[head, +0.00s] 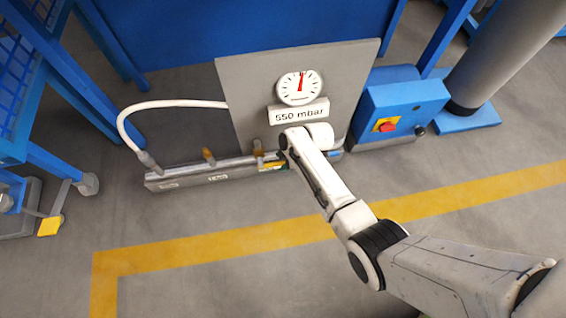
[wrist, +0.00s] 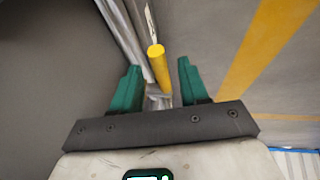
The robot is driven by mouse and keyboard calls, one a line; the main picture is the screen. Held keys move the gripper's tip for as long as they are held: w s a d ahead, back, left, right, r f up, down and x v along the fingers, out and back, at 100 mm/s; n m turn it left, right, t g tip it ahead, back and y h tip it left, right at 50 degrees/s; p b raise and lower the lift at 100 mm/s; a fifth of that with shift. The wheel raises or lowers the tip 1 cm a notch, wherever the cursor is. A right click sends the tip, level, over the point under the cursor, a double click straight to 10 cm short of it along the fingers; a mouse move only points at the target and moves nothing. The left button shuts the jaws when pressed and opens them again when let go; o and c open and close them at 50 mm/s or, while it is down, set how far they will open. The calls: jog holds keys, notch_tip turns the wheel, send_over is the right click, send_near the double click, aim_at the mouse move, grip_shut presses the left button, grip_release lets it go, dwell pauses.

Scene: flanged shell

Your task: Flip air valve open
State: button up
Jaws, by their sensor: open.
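A metal air manifold bar (head: 215,178) lies along the foot of a grey panel (head: 255,100). Small brass-coloured fittings (head: 208,156) stand on it. My gripper is at the bar's right part in the head view, its fingers mostly hidden by my wrist. In the wrist view my gripper (wrist: 158,65) is open, with two green fingers. A yellow valve handle (wrist: 158,70) stands between them, with a visible gap on each side. The valve body under the handle is mostly hidden.
A round gauge (head: 299,88) sits above a "550 mbar" sign (head: 298,111). A white hose (head: 170,104) arches at the left. A blue box (head: 402,108) with a red button stands right of the panel. The floor in front is clear, with yellow lines (head: 240,240).

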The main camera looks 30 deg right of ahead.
jog(key=shift+w+a+f, duration=0.1)
jog(key=shift+f, duration=0.2)
jog(key=shift+c, duration=0.3)
grip_shut()
